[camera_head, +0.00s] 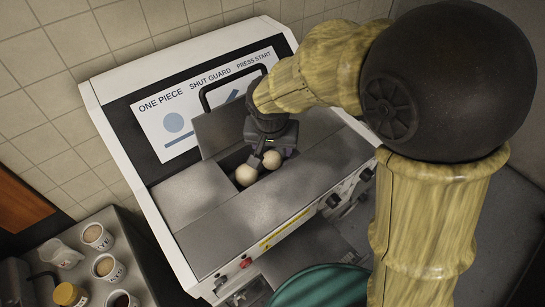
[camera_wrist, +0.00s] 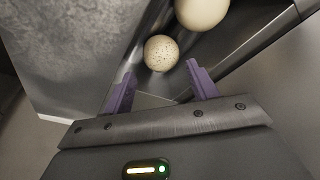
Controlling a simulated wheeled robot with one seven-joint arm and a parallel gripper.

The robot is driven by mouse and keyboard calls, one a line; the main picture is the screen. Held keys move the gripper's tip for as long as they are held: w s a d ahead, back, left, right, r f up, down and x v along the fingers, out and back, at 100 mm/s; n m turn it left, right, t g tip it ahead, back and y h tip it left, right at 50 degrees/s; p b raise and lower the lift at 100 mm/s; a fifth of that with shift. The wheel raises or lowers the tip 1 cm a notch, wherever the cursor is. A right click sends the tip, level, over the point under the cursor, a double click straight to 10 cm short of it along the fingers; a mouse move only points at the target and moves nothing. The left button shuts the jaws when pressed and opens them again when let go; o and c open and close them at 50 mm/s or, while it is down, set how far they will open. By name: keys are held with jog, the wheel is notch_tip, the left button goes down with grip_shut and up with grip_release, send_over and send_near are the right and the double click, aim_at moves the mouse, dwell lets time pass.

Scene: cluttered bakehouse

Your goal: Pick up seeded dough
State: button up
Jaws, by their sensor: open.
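The seeded dough (camera_wrist: 161,53) is a small pale speckled ball in the wrist view, just beyond and between my fingertips, apart from them. A plain pale ball (camera_wrist: 201,12) lies behind it to the right, cut by the top edge. The head view shows two pale balls, a left one (camera_head: 246,175) and a right one (camera_head: 272,159), in the machine's opening; I cannot tell there which is seeded. My gripper (camera_wrist: 161,70) is open and empty, its purple fingers spread. In the head view my wrist hangs over the opening, hiding part of it.
The machine (camera_head: 205,245) has grey metal edges around the opening and a black handle (camera_head: 205,98) behind it. Its sign (camera_head: 180,122) reads ONE PIECE, SHUT GUARD, PRESS START. Labelled cups (camera_head: 98,237) and a yellow-lidded jar (camera_head: 68,294) stand on a side surface at lower left.

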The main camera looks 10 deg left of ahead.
aim_at(272, 155)
jog(key=shift+p+x, duration=0.95)
jog(key=shift+x, duration=1.35)
jog(key=shift+s+a, duration=0.1)
jog(key=shift+s, duration=0.15)
jog(key=c, duration=0.5)
